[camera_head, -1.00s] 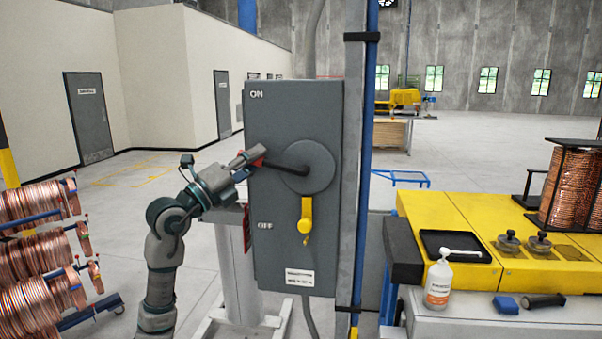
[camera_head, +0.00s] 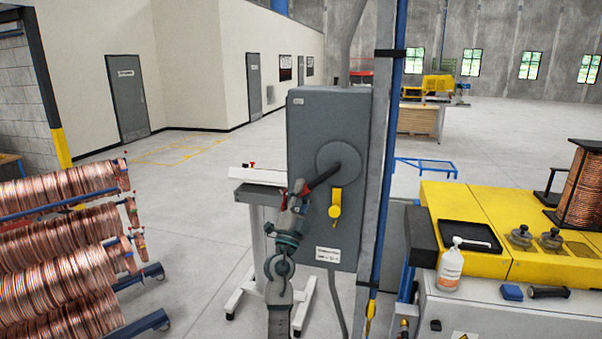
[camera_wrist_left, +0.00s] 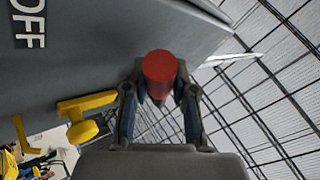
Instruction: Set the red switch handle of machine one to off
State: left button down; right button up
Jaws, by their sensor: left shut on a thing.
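A grey switch box (camera_head: 305,135) of machine one stands mid-view with a round hub (camera_head: 330,160). Its dark switch handle (camera_head: 322,177) slants down and left from the hub. The red grip end of the handle (camera_wrist_left: 159,68) sits between the fingers of my left gripper (camera_wrist_left: 160,90) in the left wrist view. In the head view my left gripper (camera_head: 301,191) is shut on the handle's end, in front of the box's left side. The OFF label (camera_wrist_left: 27,25) shows in the wrist view; my arm hides it in the head view. My right gripper is not in view.
A yellow latch (camera_head: 335,208) hangs below the hub. A blue pipe (camera_head: 390,130) runs beside the box. Copper coils (camera_head: 60,240) stand at left; a yellow bench (camera_head: 470,220) with a white bottle (camera_head: 450,265) stands at right. Floor at left-centre is open.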

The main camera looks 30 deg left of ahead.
pick_arm(q)
jog(key=shift+w+d+f+n+g+y+p, duration=0.15)
jog(key=shift+f+n+y+p, duration=0.3)
jog(key=shift+n+y, duration=0.45)
jog(key=shift+w+d+f+n+g+y+p, duration=0.15)
jog(key=shift+f+n+g+y+p, duration=0.2)
jog(key=shift+n+y, duration=0.55)
jog(key=shift+s+f+n, duration=0.1)
jog(key=shift+f+n, duration=0.05)
jog(key=shift+n, duration=0.15)
jog(key=c, duration=0.9)
grip_release()
jog(key=shift+a, duration=0.1)
jog(key=v, duration=1.2)
jog(key=shift+f, duration=0.1)
